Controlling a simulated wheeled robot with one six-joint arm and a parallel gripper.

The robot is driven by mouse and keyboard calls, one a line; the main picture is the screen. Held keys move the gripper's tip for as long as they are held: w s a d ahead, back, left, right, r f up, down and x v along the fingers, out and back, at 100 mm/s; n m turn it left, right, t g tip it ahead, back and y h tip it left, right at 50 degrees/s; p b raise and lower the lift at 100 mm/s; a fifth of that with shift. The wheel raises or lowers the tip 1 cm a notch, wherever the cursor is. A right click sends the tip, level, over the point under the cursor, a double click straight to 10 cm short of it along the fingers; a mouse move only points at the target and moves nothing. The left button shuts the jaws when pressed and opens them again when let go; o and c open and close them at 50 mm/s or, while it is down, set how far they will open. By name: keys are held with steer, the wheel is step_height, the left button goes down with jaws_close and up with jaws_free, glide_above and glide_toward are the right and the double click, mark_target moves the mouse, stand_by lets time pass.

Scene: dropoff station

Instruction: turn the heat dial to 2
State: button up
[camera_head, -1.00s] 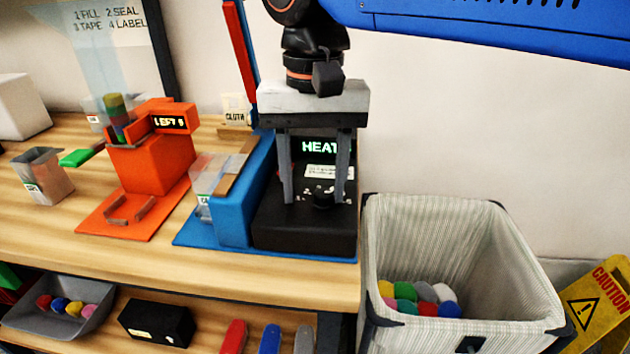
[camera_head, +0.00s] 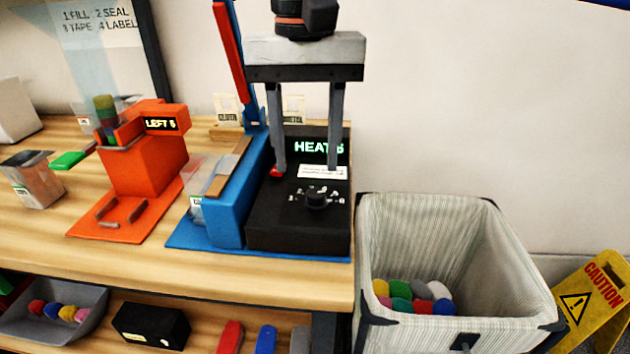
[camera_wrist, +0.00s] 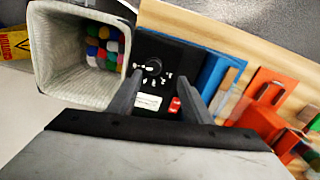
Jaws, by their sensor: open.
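The heat dial (camera_head: 316,200) is a small black knob with white marks around it, on top of the black heat unit (camera_head: 270,220) of the blue sealer. It also shows in the wrist view (camera_wrist: 153,66), past my fingertips. A display on the unit reads "HEAT" in green, with a character after it partly covered by my finger. My gripper (camera_head: 304,170) is open and empty, pointing down above and behind the dial, with its fingers apart. It shows in the wrist view (camera_wrist: 160,105) too. A red part (camera_head: 277,171) and a white label (camera_head: 322,172) lie near the fingertips.
The orange tape station (camera_head: 145,165) stands left of the blue sealer (camera_head: 225,210). A red-handled lever (camera_head: 229,55) rises at the sealer's back left. A striped bin (camera_head: 520,290) with several coloured pieces stands right of the table. A yellow caution sign (camera_head: 590,300) is beyond it.

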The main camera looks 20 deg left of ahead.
mark_target(309, 193)
step_height(309, 193, up, 14)
steer(key=shift+r, duration=0.25)
stand_by(1.9)
steer(key=shift+d, duration=0.1)
